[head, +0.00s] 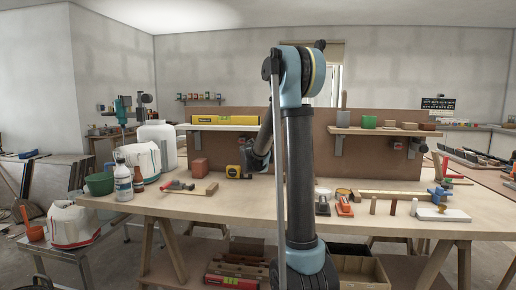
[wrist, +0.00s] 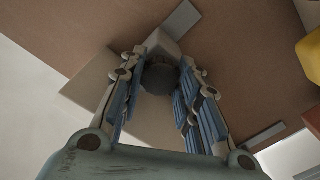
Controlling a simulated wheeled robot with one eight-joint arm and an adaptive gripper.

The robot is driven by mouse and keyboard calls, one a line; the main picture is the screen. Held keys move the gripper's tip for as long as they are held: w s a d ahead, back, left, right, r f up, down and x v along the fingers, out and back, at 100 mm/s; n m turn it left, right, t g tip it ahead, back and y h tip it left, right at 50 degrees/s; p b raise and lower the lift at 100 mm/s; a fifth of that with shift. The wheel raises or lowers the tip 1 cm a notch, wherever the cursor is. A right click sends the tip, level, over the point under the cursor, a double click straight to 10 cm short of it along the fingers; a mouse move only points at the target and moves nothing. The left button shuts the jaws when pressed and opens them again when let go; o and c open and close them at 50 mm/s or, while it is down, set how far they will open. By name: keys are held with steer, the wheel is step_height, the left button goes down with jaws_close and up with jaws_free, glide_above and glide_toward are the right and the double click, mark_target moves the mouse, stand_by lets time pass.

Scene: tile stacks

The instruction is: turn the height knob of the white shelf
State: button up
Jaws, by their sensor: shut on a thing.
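The white shelf (head: 215,127) is fixed to the brown back panel at the left and carries a yellow level (head: 226,119). In the wrist view, a dark round knob (wrist: 160,76) sits in front of a pale grey block (wrist: 164,45). My gripper (wrist: 160,85) has its fingers on both sides of this knob and is shut on it. In the head view my gripper (head: 252,162) is low at the right end of the white shelf, partly hidden by my arm, and the knob cannot be made out there.
A yellow and black tape measure (head: 233,172) and a reddish block (head: 200,167) are close to my gripper. A wooden shelf (head: 385,131) hangs at the right. The workbench (head: 240,205) holds bottles and tools; its front middle has bare room.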

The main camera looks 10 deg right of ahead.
steer(key=shift+a, duration=0.15)
steer(key=o, duration=1.1)
steer(key=v, duration=1.1)
steer(key=shift+s+a, duration=0.1)
steer(key=shift+s, duration=0.25)
